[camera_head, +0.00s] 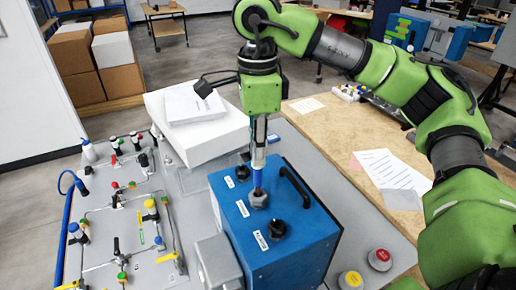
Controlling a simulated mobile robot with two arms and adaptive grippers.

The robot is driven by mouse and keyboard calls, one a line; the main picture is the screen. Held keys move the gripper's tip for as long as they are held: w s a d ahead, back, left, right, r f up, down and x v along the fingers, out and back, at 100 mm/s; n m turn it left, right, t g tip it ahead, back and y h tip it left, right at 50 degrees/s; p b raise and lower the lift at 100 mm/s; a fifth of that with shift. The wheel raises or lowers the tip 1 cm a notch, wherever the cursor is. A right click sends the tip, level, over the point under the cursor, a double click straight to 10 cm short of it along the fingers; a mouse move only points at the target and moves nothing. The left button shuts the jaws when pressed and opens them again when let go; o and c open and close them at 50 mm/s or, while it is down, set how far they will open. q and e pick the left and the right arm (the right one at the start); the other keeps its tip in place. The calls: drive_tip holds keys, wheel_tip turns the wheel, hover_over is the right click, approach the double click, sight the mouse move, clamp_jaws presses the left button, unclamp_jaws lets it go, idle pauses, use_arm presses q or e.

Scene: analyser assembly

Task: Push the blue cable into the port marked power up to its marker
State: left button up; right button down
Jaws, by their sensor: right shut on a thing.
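The blue box-shaped analyser (292,253) stands on the grey bench, with a black handle and white labels on its top. The label text is too small to read. My right gripper (258,165) comes down from above over the rear port and is shut on a blue cable (257,181). The cable hangs upright with its lower end at the rear port's mouth. I cannot tell how deep it sits, and its marker is not clear. My left gripper is not in view.
A panel (105,225) with pipes, valves and a blue hose is at left. A white box with papers (197,105) stands behind the analyser. Red (380,258) and yellow (350,280) round buttons are at right front. A wooden table (345,140) with papers is at right.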

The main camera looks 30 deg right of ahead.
sight(258, 178)
drive_tip(key=shift+f, duration=0.15)
drive_tip(key=shift+f+b, duration=0.75)
drive_tip(key=shift+b, duration=0.05)
drive_tip(key=shift+f+b, duration=2.7)
drive_tip(key=shift+f, duration=0.5)
drive_tip(key=c, duration=2)
unclamp_jaws()
drive_tip(key=shift+o, duration=0.2)
drive_tip(key=shift+r, duration=0.1)
drive_tip(key=shift+r+p, duration=2.35)
drive_tip(key=shift+r, duration=1.15)
drive_tip(key=shift+s+f, duration=0.1)
